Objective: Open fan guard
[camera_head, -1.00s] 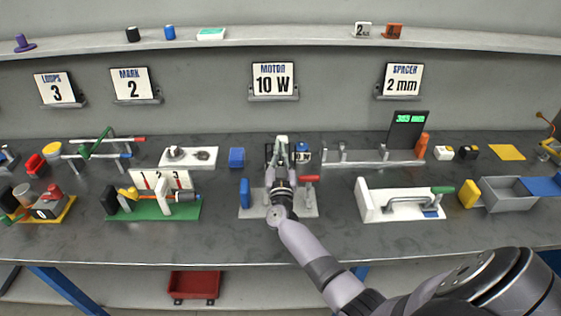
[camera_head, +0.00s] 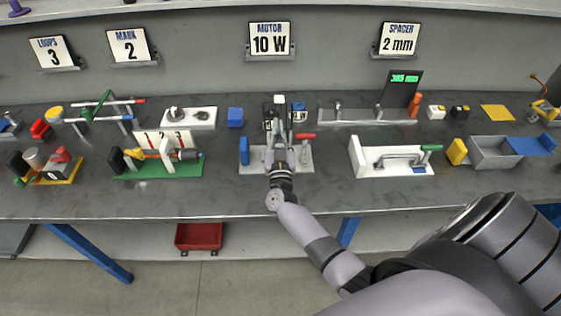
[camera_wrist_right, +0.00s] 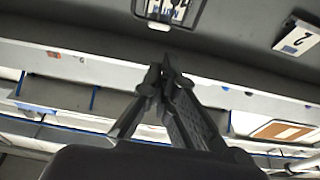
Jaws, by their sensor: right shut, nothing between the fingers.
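My right gripper (camera_head: 278,103) reaches in over the middle station of the bench, below the 10 W sign. Its fingers are shut and empty, and the wrist view shows the closed fingertips (camera_wrist_right: 164,72). The station has a grey base plate (camera_head: 250,166), a blue upright block (camera_head: 244,150) at its left and a red handle (camera_head: 304,136) at its right. My gripper and wrist cover the middle of this station. I cannot single out the fan guard behind them, nor tell whether it is open. My left gripper is not in view.
A green-based fixture (camera_head: 135,174) stands left of the station and a white tray with a handle (camera_head: 358,160) stands right. A blue cube (camera_head: 235,116) and a long grey rail fixture (camera_head: 350,121) are behind. The bench's front strip (camera_head: 180,203) is clear.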

